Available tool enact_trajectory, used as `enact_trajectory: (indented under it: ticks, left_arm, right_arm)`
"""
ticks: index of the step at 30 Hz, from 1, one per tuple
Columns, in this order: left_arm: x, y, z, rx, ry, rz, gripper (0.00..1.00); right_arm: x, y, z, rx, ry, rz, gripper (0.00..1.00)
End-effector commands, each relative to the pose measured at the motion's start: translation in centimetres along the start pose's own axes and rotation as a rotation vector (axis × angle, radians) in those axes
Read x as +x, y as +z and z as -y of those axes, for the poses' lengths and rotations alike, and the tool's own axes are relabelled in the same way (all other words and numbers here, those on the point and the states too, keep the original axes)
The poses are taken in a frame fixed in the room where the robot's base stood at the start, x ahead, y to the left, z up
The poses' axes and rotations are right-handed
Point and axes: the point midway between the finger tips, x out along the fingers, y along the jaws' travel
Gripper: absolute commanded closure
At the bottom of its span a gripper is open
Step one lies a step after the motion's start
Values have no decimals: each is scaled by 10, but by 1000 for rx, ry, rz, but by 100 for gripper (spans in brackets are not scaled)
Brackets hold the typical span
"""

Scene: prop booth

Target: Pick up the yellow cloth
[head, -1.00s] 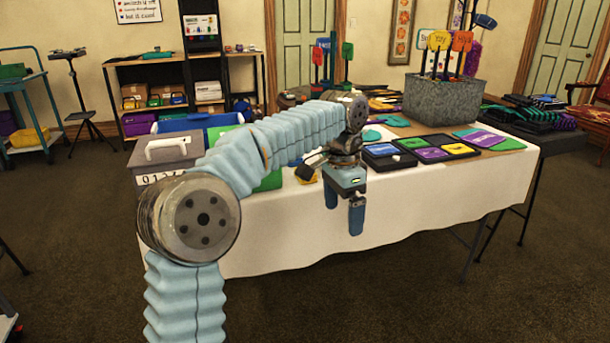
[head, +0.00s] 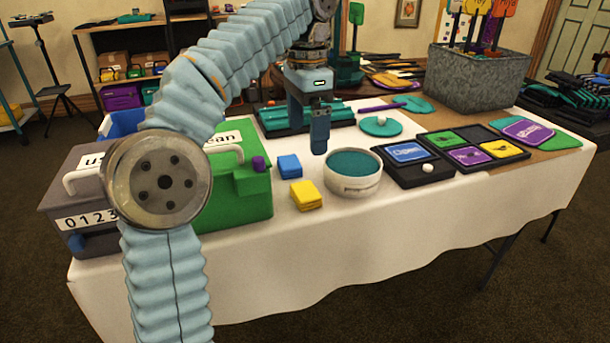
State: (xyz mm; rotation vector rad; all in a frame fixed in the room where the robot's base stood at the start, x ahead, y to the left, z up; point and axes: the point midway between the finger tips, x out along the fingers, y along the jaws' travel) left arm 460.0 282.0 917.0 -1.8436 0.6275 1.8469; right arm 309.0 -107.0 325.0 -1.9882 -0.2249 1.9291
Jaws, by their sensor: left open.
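The yellow cloth (head: 306,195) is a small folded stack lying on the white-covered table (head: 330,240), near its front edge. A blue folded cloth (head: 289,166) lies just behind it. A white round tub (head: 354,184) with a teal top stands to its right. My left gripper (head: 308,138) points down over the table, with its fingers apart and nothing between them. In the picture it is above the yellow cloth, and it looks farther back, near the blue cloth and the tub. My right gripper is not in view.
A green box (head: 240,195) and a grey box (head: 85,195) with handles stand at the left end. A black tray (head: 415,176) with coloured cards lies right of the tub. A teal tray (head: 340,113) lies behind. A grey planter (head: 480,78) stands at the back right.

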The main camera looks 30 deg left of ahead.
Motion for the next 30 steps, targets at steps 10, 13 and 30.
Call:
enact_trajectory:
  ticks: [10, 13, 30]
  left_arm:
    - [61, 1, 0, -1, 0, 2, 0]
    - [77, 0, 0, -1, 1, 2, 0]
    - [139, 0, 3, -1, 0, -1, 0]
  right_arm:
    - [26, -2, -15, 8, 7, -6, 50]
    - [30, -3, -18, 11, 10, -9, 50]
    - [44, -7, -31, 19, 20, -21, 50]
